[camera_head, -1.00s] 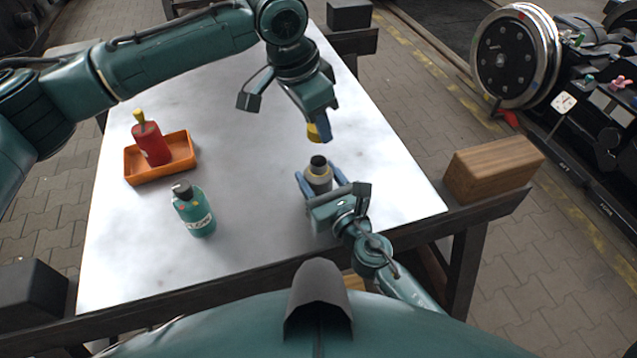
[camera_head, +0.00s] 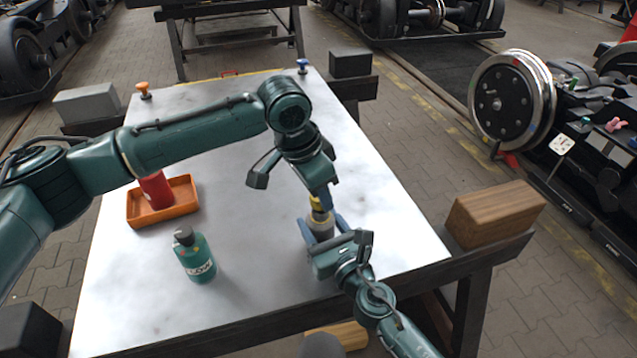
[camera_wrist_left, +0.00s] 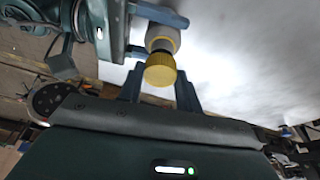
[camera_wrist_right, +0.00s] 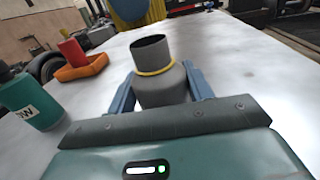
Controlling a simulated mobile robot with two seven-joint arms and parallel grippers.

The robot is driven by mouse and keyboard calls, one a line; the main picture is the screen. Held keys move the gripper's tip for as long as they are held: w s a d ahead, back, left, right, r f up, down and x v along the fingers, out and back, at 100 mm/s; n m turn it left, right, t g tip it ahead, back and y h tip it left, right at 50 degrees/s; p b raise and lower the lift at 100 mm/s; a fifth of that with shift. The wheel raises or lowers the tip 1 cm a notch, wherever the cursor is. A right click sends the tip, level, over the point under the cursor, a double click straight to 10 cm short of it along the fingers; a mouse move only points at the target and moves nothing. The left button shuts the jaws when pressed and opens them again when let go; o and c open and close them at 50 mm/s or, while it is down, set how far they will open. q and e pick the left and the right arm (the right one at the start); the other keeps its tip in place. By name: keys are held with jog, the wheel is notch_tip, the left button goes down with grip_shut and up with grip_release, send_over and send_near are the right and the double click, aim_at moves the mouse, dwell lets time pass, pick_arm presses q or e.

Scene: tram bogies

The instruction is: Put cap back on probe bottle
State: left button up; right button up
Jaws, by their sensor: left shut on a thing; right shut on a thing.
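The yellow cap (camera_head: 317,203) is between the fingers of my left gripper (camera_head: 322,196), which is shut on it. The left wrist view shows the cap (camera_wrist_left: 160,72) in front of the bottle's grey body. The grey probe bottle (camera_head: 321,228) stands upright with my right gripper (camera_head: 320,238) shut around its body. In the right wrist view the bottle (camera_wrist_right: 162,88) has a yellow ring and an open, dark mouth. The cap's lower edge shows beyond and above that mouth (camera_wrist_right: 155,12), apart from it.
A teal labelled bottle with a dark cap (camera_head: 195,258) stands at the table's front left. A red bottle (camera_head: 157,190) is in an orange tray (camera_head: 150,216), partly behind my left arm. A wooden block (camera_head: 495,213) lies right of the table.

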aim_at(320, 226)
dwell(0.5)
pick_arm(q)
jog(key=shift+f, duration=0.9)
jog(key=shift+f, duration=0.55)
